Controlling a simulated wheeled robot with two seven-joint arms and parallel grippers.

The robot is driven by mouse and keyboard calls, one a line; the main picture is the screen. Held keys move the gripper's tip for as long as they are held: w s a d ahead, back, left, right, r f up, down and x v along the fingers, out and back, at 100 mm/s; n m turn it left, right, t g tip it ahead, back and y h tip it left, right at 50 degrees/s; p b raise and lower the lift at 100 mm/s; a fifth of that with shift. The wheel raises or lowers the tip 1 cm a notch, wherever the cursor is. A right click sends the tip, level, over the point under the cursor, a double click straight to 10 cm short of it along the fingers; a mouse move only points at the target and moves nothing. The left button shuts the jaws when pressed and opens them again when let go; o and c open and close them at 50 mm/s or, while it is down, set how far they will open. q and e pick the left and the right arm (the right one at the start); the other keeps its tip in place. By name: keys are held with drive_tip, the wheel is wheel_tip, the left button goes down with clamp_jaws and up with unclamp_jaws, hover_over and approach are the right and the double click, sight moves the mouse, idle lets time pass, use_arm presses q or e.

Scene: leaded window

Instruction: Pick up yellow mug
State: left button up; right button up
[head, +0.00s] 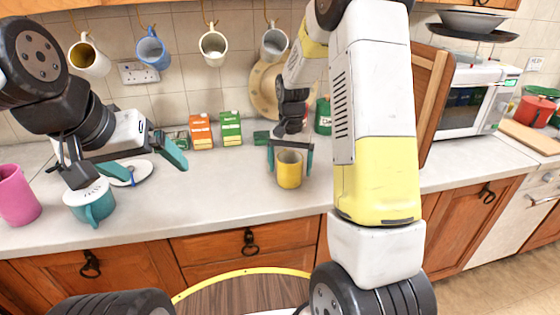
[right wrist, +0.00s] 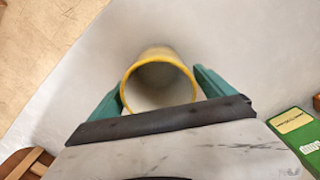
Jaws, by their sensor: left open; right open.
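The yellow mug (head: 289,170) stands upright on the worktop near its front edge. In the right wrist view the mug (right wrist: 160,66) shows its yellow rim and pale inside, mouth towards the camera. My right gripper (head: 290,163) is open, with one green finger on each side of the mug. In the right wrist view the right gripper (right wrist: 158,90) has the rim between its fingers, with no clear grip on it. My left gripper (head: 148,162) is open and empty over the left of the worktop. The mug's handle is not visible.
A teal mug (head: 91,203) and a pink mug (head: 14,195) stand at the left. An orange carton (head: 201,131) and a green carton (head: 231,128) stand by the wall. Several mugs hang above. A microwave (head: 474,101) is at the right. The worktop (head: 225,180) between the grippers is clear.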

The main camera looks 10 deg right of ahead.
drive_tip(key=c, duration=1.8)
drive_tip(key=shift+r, duration=0.15)
